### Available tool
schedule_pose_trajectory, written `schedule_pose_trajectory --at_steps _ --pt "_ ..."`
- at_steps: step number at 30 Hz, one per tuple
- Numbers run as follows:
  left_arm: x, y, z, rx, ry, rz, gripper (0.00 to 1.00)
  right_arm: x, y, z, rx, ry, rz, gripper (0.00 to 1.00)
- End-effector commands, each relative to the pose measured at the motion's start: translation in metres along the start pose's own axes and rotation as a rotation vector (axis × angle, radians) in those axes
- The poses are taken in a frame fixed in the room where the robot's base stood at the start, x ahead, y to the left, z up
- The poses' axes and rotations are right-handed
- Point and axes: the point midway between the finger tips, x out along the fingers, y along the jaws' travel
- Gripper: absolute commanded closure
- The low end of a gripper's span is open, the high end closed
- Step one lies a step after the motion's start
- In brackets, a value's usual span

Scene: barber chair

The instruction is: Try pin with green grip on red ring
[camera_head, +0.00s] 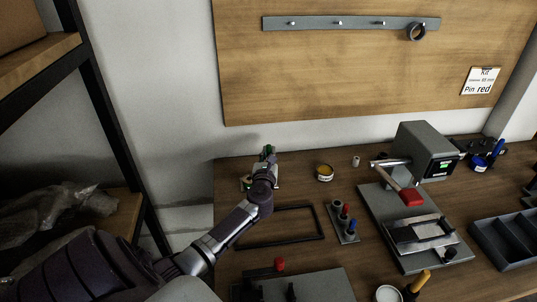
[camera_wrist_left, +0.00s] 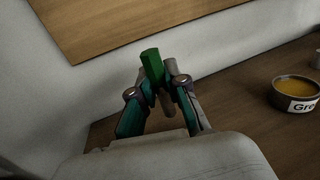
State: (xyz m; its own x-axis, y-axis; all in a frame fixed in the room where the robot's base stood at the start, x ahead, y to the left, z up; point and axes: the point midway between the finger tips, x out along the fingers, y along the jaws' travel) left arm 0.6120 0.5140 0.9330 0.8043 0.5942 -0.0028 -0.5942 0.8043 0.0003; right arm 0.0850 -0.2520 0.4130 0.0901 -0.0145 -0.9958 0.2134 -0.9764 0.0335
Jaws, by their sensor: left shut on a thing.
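My left gripper (camera_head: 264,165) is at the far left part of the bench, near the wall. It is shut on the pin with the green grip (camera_wrist_left: 152,68), whose green end sticks up between the fingers in the left wrist view. A little of the green also shows in the head view (camera_head: 267,151). A grey cylindrical part shows right beside the green grip; I cannot tell whether it belongs to the pin. I cannot make out a red ring for certain. My right gripper is not in view.
A small stand (camera_head: 348,236) with red and blue grips sits right of an empty black frame (camera_head: 322,222). A tin (camera_head: 325,173) labelled "Gre..." stands near the wall. A grey machine (camera_head: 424,150) with a red-tipped lever is further right. A dark ring (camera_head: 416,33) hangs on the wall rail.

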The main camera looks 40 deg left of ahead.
Motion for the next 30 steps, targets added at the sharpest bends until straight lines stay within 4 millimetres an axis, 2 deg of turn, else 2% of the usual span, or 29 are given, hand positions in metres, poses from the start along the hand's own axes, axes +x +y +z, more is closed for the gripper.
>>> schedule_pose_trajectory --at_steps 3,12,22,30 --pt "-0.001 0.000 0.000 -0.001 0.002 0.000 1.00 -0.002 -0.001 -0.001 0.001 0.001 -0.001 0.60" --pt "0.000 0.000 -0.020 0.000 0.001 -0.001 1.00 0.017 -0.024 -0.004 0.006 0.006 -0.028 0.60" --pt "0.000 0.001 -0.045 0.000 0.001 0.000 1.00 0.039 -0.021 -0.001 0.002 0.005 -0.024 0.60" --pt "0.000 0.000 -0.050 0.000 0.001 -0.001 1.00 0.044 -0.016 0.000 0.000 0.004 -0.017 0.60"
